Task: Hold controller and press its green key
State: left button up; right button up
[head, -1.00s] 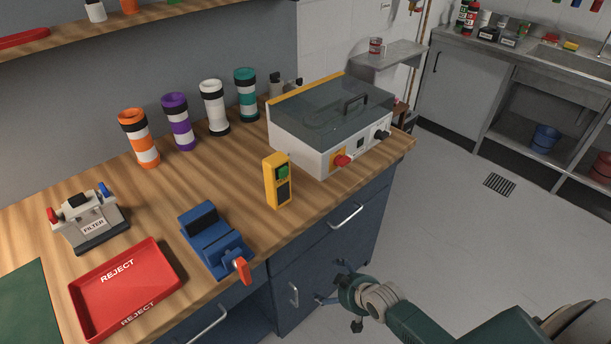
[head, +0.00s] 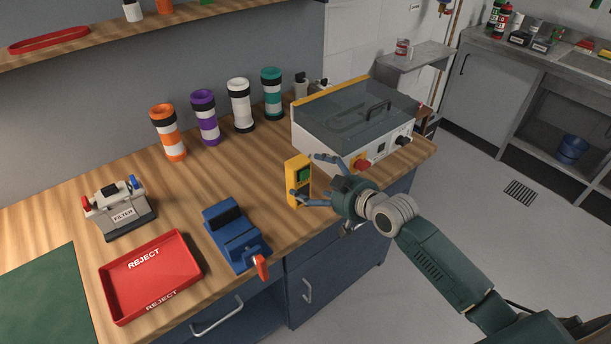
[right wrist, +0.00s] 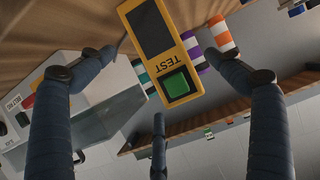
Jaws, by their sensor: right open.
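The controller (head: 298,180) is a yellow upright box with a green key and a dark panel. It stands on the wooden bench in front of the clear-lidded machine. In the right wrist view the controller (right wrist: 160,50) shows its green key (right wrist: 173,83) and the word TEST, between my spread fingers. My right gripper (head: 318,178) is open at the controller's right side, with fingers reaching toward it. In the right wrist view the right gripper (right wrist: 160,100) holds nothing. Whether a finger touches the controller I cannot tell. My left gripper is not in view.
The lidded machine (head: 352,125) with a red knob stands close behind my right gripper. A blue vise-like fixture (head: 235,236) stands to the left, beside a red REJECT tray (head: 150,277). Striped tubes stand along the back. The bench between tubes and fixture is clear.

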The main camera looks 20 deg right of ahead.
aim_at(303, 177)
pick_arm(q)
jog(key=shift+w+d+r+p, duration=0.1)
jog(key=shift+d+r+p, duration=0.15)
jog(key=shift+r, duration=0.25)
pick_arm(e)
jog(key=shift+x, duration=3.15)
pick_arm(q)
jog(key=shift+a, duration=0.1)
pick_arm(e)
jog(key=shift+s, duration=0.1)
jog(key=c, duration=1.4)
jog(key=shift+c, duration=0.2)
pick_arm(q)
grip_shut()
